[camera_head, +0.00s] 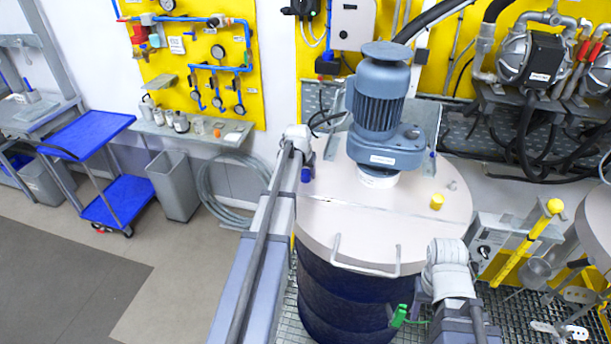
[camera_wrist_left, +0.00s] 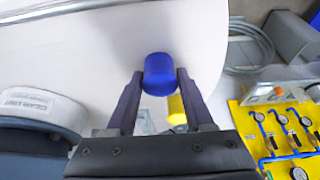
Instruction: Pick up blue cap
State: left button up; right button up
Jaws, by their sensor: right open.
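The blue cap (camera_wrist_left: 158,74) is a short cylinder between the two fingers of my left gripper (camera_wrist_left: 160,72) in the left wrist view. The fingers are close against its two sides. In the head view the blue cap (camera_head: 306,173) shows below my left wrist, at the left edge of the pale drum lid (camera_head: 400,225). I cannot tell whether it touches the lid. My left gripper (camera_head: 305,160) is mostly hidden there. My right gripper (camera_head: 398,316) is low in front of the drum, beside a green piece, and its fingers are hard to make out.
A blue-grey motor (camera_head: 380,105) stands on the lid. A yellow cap (camera_head: 437,202) sits on its right side, and a raised handle (camera_head: 365,268) is at its front edge. A yellow lever (camera_head: 525,243) stands to the right. A blue cart (camera_head: 90,133) and a bin (camera_head: 174,185) are at left.

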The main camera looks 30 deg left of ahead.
aim_at(305, 171)
pick_arm(q)
grip_shut()
dwell(0.3)
notch_tip(305, 171, up, 10)
jog(key=p, duration=1)
